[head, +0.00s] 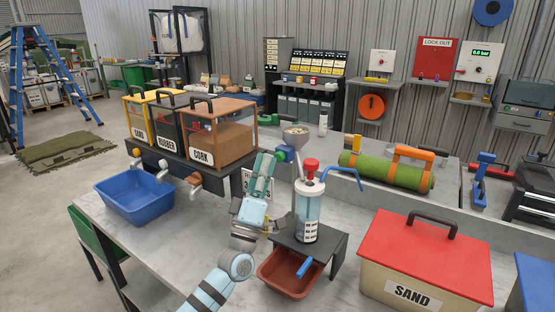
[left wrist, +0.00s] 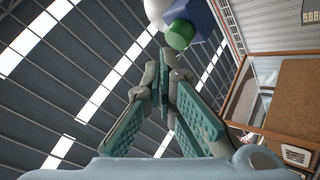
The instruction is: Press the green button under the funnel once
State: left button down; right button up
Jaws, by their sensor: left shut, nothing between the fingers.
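The green button (head: 281,155) sits on the left face of a small blue box (head: 291,154) under the funnel (head: 296,133). My left gripper (head: 267,156) points up, with its fingertips close beside the button on its left. In the left wrist view the green button (left wrist: 181,36) sticks out of the blue box (left wrist: 201,18), just beyond the tips of my left gripper (left wrist: 165,62). The fingers are shut with nothing between them. I cannot tell whether the tips touch the button. My right gripper is not in view.
A clear cylinder with a red cap (head: 310,205) stands right of my left gripper, on a dark stand (head: 325,240) over a brown tray (head: 285,280). The cork bin (head: 225,140) is behind left. A blue tub (head: 130,205) and a sand box (head: 425,262) flank the bench.

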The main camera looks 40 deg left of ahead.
pick_arm(q)
jog(key=shift+w, duration=0.25)
jog(key=shift+w+b, duration=0.5)
dwell(0.7)
dwell(0.6)
jog(key=shift+s+p, duration=0.85)
jog(key=shift+s, duration=0.05)
